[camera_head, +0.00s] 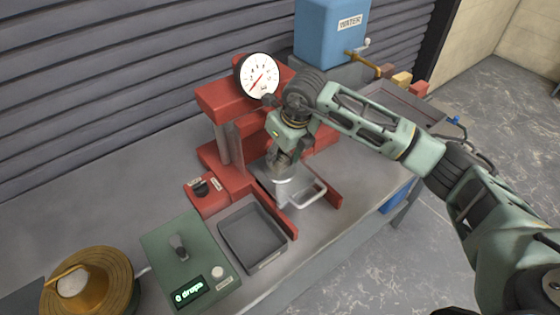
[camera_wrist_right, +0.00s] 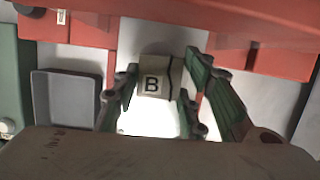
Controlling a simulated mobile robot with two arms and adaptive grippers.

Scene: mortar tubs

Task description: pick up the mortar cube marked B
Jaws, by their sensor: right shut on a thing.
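The mortar cube marked B (camera_wrist_right: 153,87) is a beige-grey block with a black letter B and a dark line down its right part, seen in the right wrist view. My right gripper (camera_wrist_right: 160,92) is shut on it, with fingers on both sides of the cube. In the head view my right gripper (camera_head: 282,160) points down over the grey plate with a white handle (camera_head: 309,195), inside the red press (camera_head: 222,165). The cube is hard to make out there. Whether the cube touches the plate I cannot tell. My left gripper is not in view.
A round gauge (camera_head: 259,77) tops the press, close to my right arm. A dark empty tray (camera_head: 252,235), a green box reading "0 drops" (camera_head: 190,262) and a brass pan (camera_head: 88,283) stand at the front left. A blue water tank (camera_head: 330,32) stands behind.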

